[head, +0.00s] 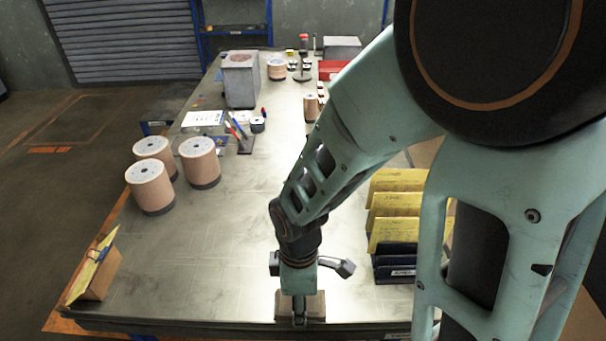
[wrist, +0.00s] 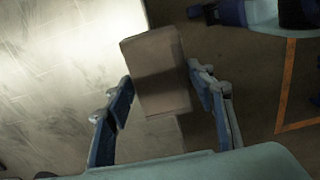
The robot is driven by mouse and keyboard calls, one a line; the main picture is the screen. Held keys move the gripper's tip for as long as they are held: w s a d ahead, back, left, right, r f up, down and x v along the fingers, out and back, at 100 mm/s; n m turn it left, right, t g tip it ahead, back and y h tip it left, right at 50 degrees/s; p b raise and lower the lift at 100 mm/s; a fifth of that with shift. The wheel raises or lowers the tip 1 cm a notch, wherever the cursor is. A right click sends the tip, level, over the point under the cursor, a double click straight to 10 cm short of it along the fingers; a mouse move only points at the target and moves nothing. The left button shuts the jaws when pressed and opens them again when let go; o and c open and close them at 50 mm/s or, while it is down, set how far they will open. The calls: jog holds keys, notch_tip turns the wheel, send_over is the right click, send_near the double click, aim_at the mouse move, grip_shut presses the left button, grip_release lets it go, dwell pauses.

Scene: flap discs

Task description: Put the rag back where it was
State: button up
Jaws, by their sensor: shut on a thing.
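A brown-grey, block-shaped thing (head: 316,306), which looks like the folded rag, is at the table's front edge in the head view. In the wrist view the rag (wrist: 150,62) is between the two blue-grey fingers of my gripper (wrist: 163,88). My gripper also shows in the head view (head: 300,308), pointing down and shut on the rag. In the wrist view the rag overlaps the line of the table edge. I cannot tell whether it touches the table top.
Three copper-coloured spools (head: 150,187) stand at the left of the metal table (head: 225,255). A yellow-topped wedge (head: 94,265) is at the front left. Yellow and dark folders (head: 396,215) stand at the right, beside my arm. The table's middle left is clear.

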jog(key=w+f+b, duration=0.1)
jog(key=w+f, duration=0.1)
jog(key=w+d+f+b, duration=0.1)
jog(key=w+f+b, duration=0.1)
jog(key=w, duration=0.1)
jog(key=w+f+b, duration=0.1)
jog(key=w+f, duration=0.1)
jog(key=shift+w+d+f, duration=0.25)
jog(key=shift+d, duration=0.1)
jog(key=shift+w+d+f+b, duration=0.1)
jog(key=shift+w+f+b, duration=0.4)
jog(key=shift+w+b, duration=0.05)
jog(key=shift+w+f+b, duration=0.15)
jog(key=shift+f+b, duration=0.55)
jog(key=shift+f, duration=0.2)
jog(key=shift+w+f+b, duration=0.1)
jog(key=shift+f+b, duration=0.6)
jog(key=shift+f, duration=0.15)
jog(key=shift+f, duration=0.25)
jog(key=o, duration=1.1)
jog(key=shift+r, duration=0.1)
jog(key=shift+r, duration=0.1)
